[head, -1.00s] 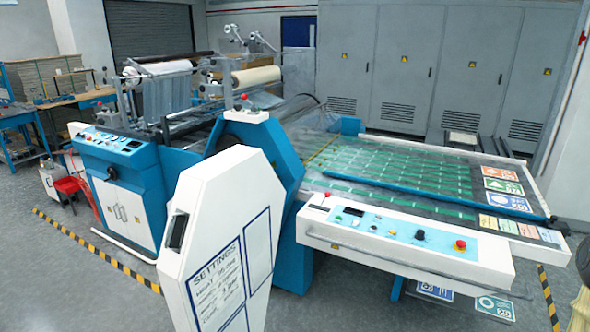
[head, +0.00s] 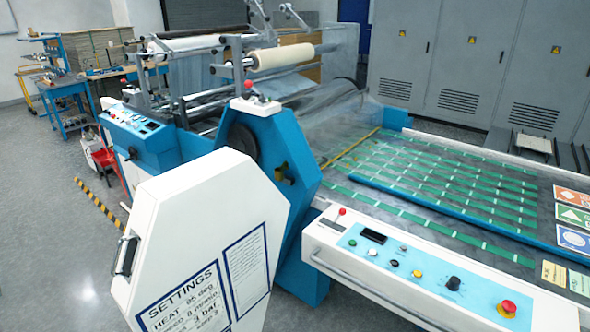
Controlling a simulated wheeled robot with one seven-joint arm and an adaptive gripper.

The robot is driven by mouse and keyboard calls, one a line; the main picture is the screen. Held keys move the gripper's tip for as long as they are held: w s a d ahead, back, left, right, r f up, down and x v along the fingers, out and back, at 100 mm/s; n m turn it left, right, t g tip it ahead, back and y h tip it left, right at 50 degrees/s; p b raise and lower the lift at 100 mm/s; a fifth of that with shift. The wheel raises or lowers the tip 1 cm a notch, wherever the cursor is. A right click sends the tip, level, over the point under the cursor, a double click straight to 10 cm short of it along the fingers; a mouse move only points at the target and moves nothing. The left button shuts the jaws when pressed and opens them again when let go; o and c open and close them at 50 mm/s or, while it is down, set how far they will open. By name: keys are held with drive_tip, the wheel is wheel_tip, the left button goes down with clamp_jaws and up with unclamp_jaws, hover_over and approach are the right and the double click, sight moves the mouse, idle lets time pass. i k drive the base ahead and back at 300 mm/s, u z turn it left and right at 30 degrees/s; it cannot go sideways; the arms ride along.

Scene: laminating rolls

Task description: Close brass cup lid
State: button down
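A small brass-coloured fitting (head: 284,176) shows on the blue side housing (head: 300,205) of the laminating machine, just behind the top of a white panel. It may be the brass cup, but it is too small to tell its shape or how its lid stands. My gripper is not in view.
The large white panel (head: 186,218) with a handle and a settings sheet stands out from the housing in front. A control desk (head: 345,254) with buttons and a long bed with green strips lie at right. Open floor (head: 58,275) lies at left.

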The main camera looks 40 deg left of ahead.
sight(285, 166)
drive_tip(key=u, duration=1.3)
